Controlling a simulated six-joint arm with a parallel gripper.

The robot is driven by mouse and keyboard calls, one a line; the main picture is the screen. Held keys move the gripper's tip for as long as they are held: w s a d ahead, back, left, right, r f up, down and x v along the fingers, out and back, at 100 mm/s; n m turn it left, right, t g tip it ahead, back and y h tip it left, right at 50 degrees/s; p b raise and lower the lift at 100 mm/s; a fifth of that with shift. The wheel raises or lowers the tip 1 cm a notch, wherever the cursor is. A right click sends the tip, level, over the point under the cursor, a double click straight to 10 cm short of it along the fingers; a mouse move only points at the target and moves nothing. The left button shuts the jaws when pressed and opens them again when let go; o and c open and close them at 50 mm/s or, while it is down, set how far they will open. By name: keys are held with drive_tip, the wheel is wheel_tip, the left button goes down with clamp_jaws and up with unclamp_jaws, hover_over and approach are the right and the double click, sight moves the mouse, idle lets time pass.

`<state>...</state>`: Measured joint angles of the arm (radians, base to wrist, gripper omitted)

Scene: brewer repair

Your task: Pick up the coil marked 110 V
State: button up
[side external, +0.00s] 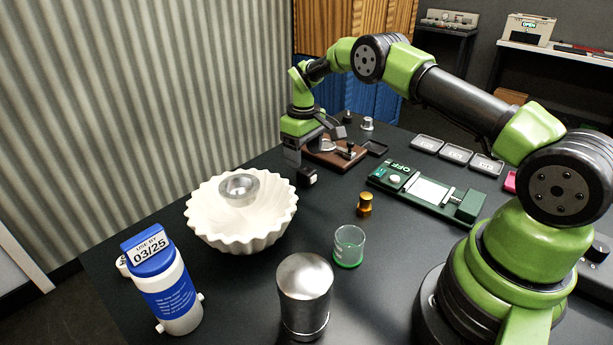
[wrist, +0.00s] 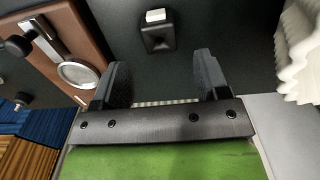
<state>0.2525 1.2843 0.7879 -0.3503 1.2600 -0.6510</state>
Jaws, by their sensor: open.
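No marking reading 110 V is legible in either view, so I cannot tell for sure which thing is that coil. A small black block with a pale top or end (side external: 307,177) sits on the dark table just below my gripper (side external: 315,150). In the wrist view the black block (wrist: 157,38) lies beyond the fingertips, roughly between their lines and apart from them. My gripper (wrist: 163,75) is open, with nothing between its two dark fingers.
A brown board with a metal fitting (side external: 335,152) is close beside my gripper. A white fluted bowl (side external: 240,225) holding a metal cup stands near it. A brass part (side external: 364,204), glass beaker (side external: 348,246), green device (side external: 428,191) and labelled trays (side external: 456,154) stand further right.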

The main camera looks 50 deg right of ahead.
sight(306, 173)
drive_tip(key=f, duration=0.3)
drive_tip(key=s+f, duration=0.1)
drive_tip(key=f, duration=0.1)
drive_tip(key=shift+f, duration=0.3)
drive_tip(key=c, duration=1.1)
